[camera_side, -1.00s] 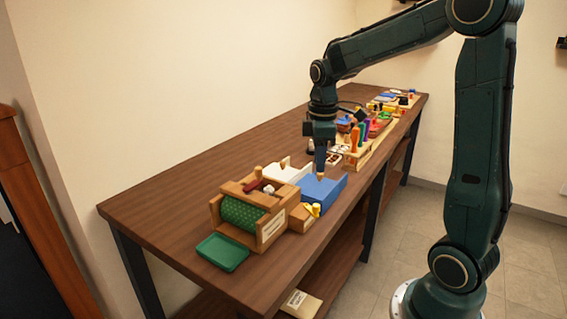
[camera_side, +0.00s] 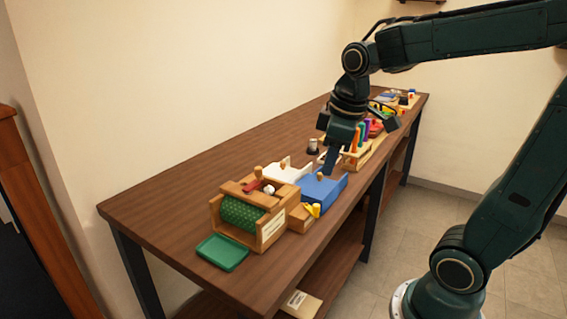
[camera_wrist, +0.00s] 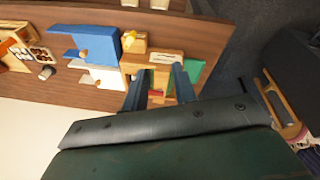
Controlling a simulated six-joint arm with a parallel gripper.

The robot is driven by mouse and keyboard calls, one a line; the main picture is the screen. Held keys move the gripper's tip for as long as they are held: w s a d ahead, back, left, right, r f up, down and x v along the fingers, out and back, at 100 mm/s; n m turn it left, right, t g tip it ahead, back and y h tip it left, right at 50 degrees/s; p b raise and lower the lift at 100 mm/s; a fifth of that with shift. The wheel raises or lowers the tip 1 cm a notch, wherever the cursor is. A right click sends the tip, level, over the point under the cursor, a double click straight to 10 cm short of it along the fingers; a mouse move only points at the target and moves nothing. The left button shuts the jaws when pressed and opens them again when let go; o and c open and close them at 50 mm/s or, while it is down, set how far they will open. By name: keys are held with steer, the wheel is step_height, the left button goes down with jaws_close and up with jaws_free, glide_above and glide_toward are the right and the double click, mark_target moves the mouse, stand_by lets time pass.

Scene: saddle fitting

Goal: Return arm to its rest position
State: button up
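The wooden stand with the green roller (camera_side: 240,214) is below and left of my gripper, with a small red piece and a white knob on top. In the wrist view the stand (camera_wrist: 166,57) shows partly behind the fingers.
A white block (camera_side: 287,171) and yellow pegs (camera_side: 313,210) sit near the blue block. Several coloured pieces crowd the far end. The bench's left and back surface is clear.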

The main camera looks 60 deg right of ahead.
steer(key=s+a+m+t, duration=0.3)
steer(key=s+a, duration=0.3)
steer(key=s, duration=0.3)
steer(key=shift+s+a+m+y, duration=0.15)
steer(key=shift+m+y, duration=0.15)
steer(key=shift+y, duration=0.1)
